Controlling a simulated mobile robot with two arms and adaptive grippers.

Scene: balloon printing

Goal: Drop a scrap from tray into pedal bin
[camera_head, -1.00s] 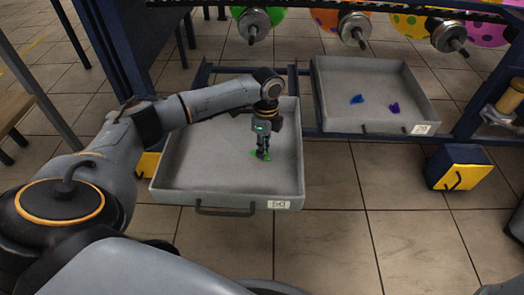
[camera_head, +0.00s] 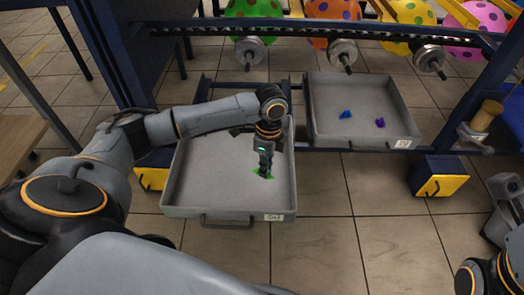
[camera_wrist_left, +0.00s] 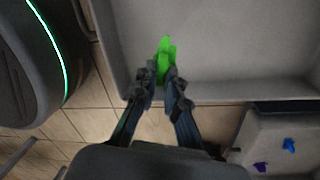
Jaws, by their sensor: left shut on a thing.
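A green scrap (camera_head: 264,172) is between the fingertips of my left gripper (camera_head: 266,173), over the near grey tray (camera_head: 190,207). In the left wrist view the scrap (camera_wrist_left: 166,58) sticks out past the closed fingers (camera_wrist_left: 163,80). I cannot tell whether the scrap still touches the tray floor. A second grey tray (camera_head: 335,92) at the right holds a blue scrap (camera_head: 345,114) and a purple scrap (camera_head: 380,122). My right gripper (camera_head: 505,205) shows only in part at the right edge. No pedal bin is in view.
Behind the trays is a blue rack with metal rollers (camera_head: 249,50) and dotted balloons (camera_head: 333,12). A yellow-and-blue block (camera_head: 438,177) stands at the right on the tiled floor. The floor in front (camera_head: 330,245) is clear.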

